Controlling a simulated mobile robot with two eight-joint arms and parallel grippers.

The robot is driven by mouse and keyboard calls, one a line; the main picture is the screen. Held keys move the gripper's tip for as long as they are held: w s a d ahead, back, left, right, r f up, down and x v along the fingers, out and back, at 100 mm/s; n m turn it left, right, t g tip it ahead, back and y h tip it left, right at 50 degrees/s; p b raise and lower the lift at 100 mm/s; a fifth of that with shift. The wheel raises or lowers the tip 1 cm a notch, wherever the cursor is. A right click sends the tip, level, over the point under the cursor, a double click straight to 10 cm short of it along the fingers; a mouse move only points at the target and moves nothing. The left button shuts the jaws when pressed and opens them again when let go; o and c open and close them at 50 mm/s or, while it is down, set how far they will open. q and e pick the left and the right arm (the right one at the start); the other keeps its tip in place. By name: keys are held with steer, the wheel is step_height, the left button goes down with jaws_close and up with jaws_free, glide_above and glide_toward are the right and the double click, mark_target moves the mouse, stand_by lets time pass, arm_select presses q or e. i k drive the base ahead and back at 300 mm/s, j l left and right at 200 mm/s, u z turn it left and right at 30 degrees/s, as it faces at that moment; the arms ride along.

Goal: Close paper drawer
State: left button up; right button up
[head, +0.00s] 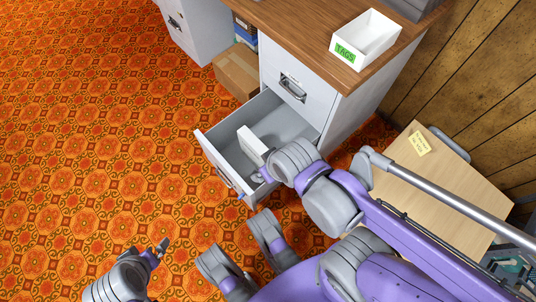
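The grey metal drawer (213,152) is pulled well out of the light grey cabinet (345,118), below a shut upper drawer (292,85). Its front carries a handle (226,176). A white box-like object (252,145) stands inside the drawer; I cannot tell if it is paper. My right gripper (264,175) is over the near side of the open drawer, next to the white object. Its wrist hides most of its fingers and part of the drawer. My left gripper (158,251) is over the carpet at lower left, apart from the drawer, its finger opening unclear.
A white tray labelled TAGS (366,38) stands on the wooden desktop (290,25). A cardboard box (238,72) sits beside the cabinet. A light wooden surface with a yellow note (445,180) is at right. The orange patterned carpet (100,130) left of the drawer is clear.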

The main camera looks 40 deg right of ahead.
mark_target(270, 119)
steer(key=j+z, duration=0.25)
steer(key=z, duration=0.15)
steer(key=k+j+z, duration=0.1)
steer(key=j+z, duration=0.15)
steer(key=z, duration=0.2)
steer(key=k+j+u, duration=0.1)
steer(key=j, duration=0.35)
steer(key=k+j, duration=0.1)
steer(key=j, duration=0.35)
steer(key=k+j+u, duration=0.15)
steer(key=j, duration=0.35)
steer(key=i+l, duration=0.05)
